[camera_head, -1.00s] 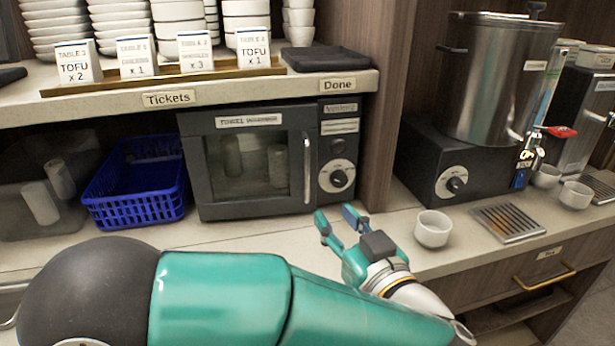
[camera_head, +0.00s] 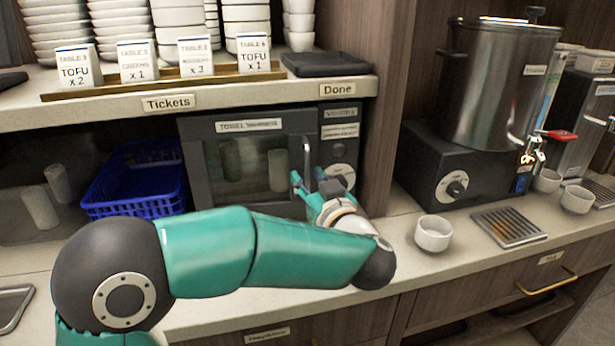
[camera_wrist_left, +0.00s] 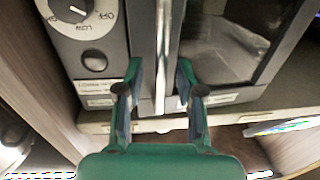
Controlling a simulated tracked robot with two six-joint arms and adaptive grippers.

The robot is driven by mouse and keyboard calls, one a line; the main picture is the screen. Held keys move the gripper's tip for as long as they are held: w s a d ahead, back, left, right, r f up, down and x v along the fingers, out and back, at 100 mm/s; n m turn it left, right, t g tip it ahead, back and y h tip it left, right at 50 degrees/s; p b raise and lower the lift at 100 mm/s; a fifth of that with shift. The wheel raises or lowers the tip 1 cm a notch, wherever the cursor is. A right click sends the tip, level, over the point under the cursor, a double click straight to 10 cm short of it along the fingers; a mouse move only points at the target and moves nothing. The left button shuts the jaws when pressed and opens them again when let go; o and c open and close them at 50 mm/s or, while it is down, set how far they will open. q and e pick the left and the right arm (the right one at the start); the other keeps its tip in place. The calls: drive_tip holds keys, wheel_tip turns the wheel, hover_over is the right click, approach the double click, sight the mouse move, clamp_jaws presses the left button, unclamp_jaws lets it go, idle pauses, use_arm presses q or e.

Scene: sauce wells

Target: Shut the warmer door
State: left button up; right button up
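The dark towel warmer (camera_head: 338,130) stands under the shelf. Its windowed door (camera_head: 198,165) lies about flush with the front; I cannot tell whether a small gap remains. The vertical silver handle (camera_head: 307,152) is at the door's right edge. My left gripper (camera_head: 309,182), teal, is at the lower part of the handle. In the left wrist view my left gripper (camera_wrist_left: 160,76) is open, with one finger on each side of the handle (camera_wrist_left: 162,45). I cannot tell whether either finger touches it. My right gripper is out of view.
A blue basket (camera_head: 140,185) stands left of the warmer. A white cup (camera_head: 433,235) and a drip grate (camera_head: 509,227) are on the counter to the right, before a metal urn (camera_head: 497,85). A wooden post (camera_head: 385,120) rises right of the warmer.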

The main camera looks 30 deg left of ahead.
use_arm(q)
drive_tip(key=shift+w+a, duration=0.4)
drive_tip(key=shift+a, duration=0.1)
clamp_jaws()
